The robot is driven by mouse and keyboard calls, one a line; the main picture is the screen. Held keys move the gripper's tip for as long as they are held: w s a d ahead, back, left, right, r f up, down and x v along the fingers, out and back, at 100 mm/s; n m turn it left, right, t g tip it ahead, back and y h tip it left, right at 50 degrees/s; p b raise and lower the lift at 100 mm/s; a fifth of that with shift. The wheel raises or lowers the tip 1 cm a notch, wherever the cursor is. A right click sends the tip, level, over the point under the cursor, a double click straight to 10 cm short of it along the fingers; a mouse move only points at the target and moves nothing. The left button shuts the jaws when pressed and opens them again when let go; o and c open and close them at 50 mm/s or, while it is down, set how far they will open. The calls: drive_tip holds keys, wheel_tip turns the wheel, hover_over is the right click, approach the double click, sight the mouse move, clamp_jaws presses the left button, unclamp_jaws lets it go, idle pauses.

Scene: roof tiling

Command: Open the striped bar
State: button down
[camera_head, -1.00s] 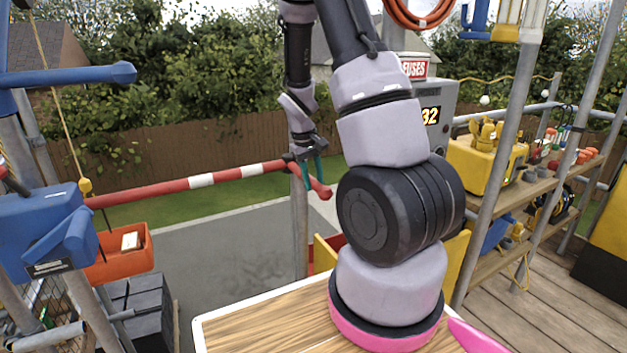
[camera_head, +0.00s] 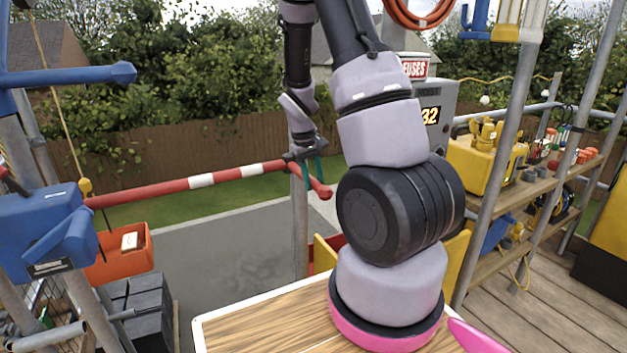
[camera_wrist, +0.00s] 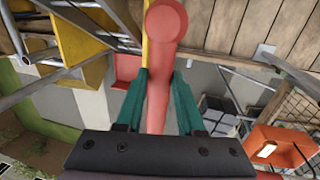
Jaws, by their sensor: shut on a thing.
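The red and white striped bar (camera_head: 232,176) runs level across the gap between the left scaffold and an upright grey post. My gripper (camera_head: 313,172) is at the bar's right end, beside that post. In the wrist view the green fingers (camera_wrist: 158,95) sit on both sides of a red round-ended piece of the bar (camera_wrist: 164,55). My gripper is shut on this red end. The bar's far parts are hidden behind the gripper in the wrist view.
The grey post (camera_head: 299,225) stands under the gripper. A wooden table top (camera_head: 265,325) is in front. Shelves with tools (camera_head: 540,185) stand at right. Grey floor beyond the bar is clear.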

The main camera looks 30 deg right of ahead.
idle(0.3)
drive_tip(key=w+a+m+g, duration=0.1)
drive_tip(key=w+a+m, duration=0.3)
drive_tip(key=a+m, duration=0.2)
drive_tip(key=w+a+m+y, duration=0.1)
drive_tip(key=w+a+m, duration=0.4)
drive_tip(key=a, duration=0.5)
drive_tip(key=shift+m+g, duration=0.4)
drive_tip(key=shift+m, duration=0.1)
drive_tip(key=c, duration=0.5)
unclamp_jaws()
